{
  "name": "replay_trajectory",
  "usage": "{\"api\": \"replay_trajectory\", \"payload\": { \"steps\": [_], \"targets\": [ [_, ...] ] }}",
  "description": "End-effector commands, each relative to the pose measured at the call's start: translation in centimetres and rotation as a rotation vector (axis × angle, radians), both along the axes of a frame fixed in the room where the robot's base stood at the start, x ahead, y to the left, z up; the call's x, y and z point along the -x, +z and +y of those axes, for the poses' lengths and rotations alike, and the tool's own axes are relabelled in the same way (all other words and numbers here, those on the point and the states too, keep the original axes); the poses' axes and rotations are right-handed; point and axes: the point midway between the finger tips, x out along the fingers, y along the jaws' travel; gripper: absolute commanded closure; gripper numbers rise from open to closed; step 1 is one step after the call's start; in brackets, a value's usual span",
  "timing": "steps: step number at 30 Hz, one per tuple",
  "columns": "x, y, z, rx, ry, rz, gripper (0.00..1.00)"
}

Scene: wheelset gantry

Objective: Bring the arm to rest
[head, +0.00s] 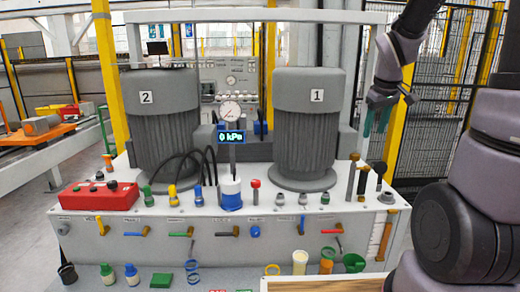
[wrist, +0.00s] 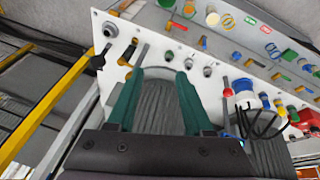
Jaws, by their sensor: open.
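My gripper (head: 378,117) is at the right in the head view, raised in front of the yellow post and wire fence, to the right of the motor marked 1 (head: 309,122). Its two green fingers point down. In the wrist view my gripper (wrist: 160,85) shows its green fingers spread apart with nothing between them. Behind them lies the ribbed grey body of a motor (wrist: 160,108). My arm comes in from the right side of the head view.
A white bench (head: 200,240) carries motor 2 (head: 161,120), a gauge reading 0 kPa (head: 231,137), a red control box (head: 97,196) and several coloured valves. Black-knobbed levers (head: 378,168) stand below my gripper. A wooden-edged tray (head: 325,284) is at the front.

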Motion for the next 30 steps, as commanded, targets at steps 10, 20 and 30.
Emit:
{"api": "replay_trajectory", "payload": {
  "steps": [10,20,30],
  "targets": [
    [11.2,9.1,5.6,-0.329,-0.365,-0.173,0.49],
    [17.2,11.2,8.4,-0.543,-0.517,-0.210,0.49],
    [17.4,11.3,8.5,-0.552,-0.525,-0.209,0.49]
  ]
}}
